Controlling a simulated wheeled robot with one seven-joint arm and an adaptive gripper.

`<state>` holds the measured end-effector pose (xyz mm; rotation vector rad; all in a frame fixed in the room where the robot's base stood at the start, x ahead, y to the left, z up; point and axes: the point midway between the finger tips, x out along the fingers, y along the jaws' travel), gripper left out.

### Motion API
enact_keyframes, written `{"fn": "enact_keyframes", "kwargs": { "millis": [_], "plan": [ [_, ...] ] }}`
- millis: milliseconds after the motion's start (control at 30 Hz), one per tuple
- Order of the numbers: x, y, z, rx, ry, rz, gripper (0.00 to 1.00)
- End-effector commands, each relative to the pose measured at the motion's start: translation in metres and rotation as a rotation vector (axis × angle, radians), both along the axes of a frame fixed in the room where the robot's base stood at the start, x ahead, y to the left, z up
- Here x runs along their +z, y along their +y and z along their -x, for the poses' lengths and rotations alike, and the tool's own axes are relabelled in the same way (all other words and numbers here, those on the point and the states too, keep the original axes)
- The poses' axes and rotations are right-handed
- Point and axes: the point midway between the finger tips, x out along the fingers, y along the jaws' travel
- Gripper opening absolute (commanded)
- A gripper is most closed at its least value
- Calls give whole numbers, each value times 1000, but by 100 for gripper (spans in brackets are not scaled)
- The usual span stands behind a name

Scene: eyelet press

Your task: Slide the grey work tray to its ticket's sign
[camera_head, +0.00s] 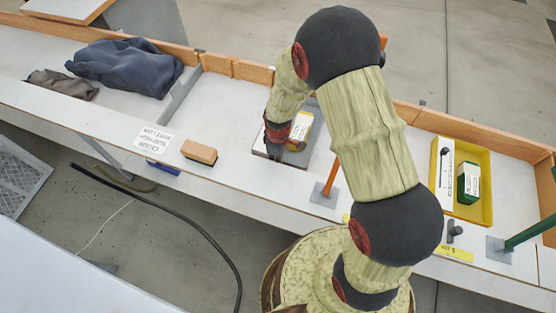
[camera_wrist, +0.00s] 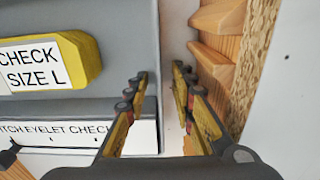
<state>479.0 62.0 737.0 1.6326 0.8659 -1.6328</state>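The grey work tray (camera_head: 297,157) lies on the bench, partly hidden behind my arm in the head view. In the wrist view its grey floor and side wall (camera_wrist: 115,20) fill the left half. A yellow block (camera_wrist: 45,62) with a white label reading "CHECK SIZE L" is in the tray. A white ticket strip (camera_wrist: 70,133) along its near end reads "...TCH EYELET CHECK", its start cut off. My gripper (camera_wrist: 161,75) is open, its fingers apart at the tray's side wall; contact cannot be told. The gripper (camera_head: 280,138) also shows at the tray in the head view.
An orange post (camera_head: 330,180) and a green post (camera_head: 527,233) stand on grey bases. A yellow tray (camera_head: 474,207) holds a green block. A printed card (camera_head: 153,138) and tan block (camera_head: 199,152) lie left. Wooden rails (camera_head: 250,72) edge the bench; dark cloths lie far left.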

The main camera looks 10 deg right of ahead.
Motion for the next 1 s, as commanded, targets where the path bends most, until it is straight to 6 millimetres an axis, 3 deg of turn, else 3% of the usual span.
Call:
{"fn": "enact_keyframes", "kwargs": {
  "millis": [433, 1000],
  "plan": [
    [0, 0, 0, 0, 0, 0, 0],
    [0, 0, 0, 0, 0, 0, 0]
  ]
}}
